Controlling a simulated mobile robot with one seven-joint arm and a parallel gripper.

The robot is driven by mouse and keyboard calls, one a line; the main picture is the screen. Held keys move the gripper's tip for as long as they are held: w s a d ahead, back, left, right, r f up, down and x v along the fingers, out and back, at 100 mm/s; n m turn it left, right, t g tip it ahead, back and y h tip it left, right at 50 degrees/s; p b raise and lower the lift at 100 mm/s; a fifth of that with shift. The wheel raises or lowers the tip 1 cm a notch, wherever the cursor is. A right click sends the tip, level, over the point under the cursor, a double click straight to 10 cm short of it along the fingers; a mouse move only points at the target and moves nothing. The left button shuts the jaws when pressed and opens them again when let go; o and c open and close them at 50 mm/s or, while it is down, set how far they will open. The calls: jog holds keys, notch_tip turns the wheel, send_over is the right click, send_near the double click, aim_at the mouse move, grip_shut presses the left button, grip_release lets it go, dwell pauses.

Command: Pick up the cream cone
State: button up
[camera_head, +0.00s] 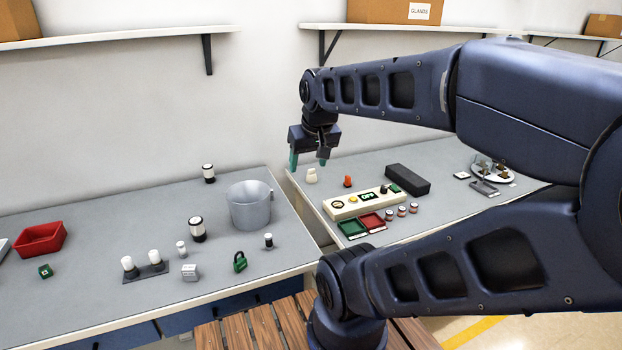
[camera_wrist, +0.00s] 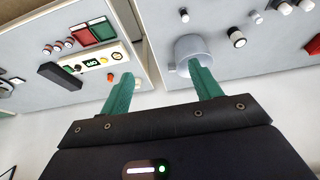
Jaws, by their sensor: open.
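The cream cone (camera_head: 311,176) is a small pale piece standing upright on the right-hand table, near its back left corner. My gripper (camera_head: 308,161) appears just above and beside it in the head view, pointing down with its green fingers apart and nothing between them. How far apart the gripper and the cone are in depth is hard to tell. In the wrist view my gripper (camera_wrist: 161,72) is spread wide and empty.
An orange cone (camera_head: 348,181) stands right of the cream cone. A cream control panel (camera_head: 345,211) and a black box (camera_head: 407,179) lie nearby. The wall is close behind.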

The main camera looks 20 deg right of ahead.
aim_at(312, 172)
jog(key=shift+w, duration=0.1)
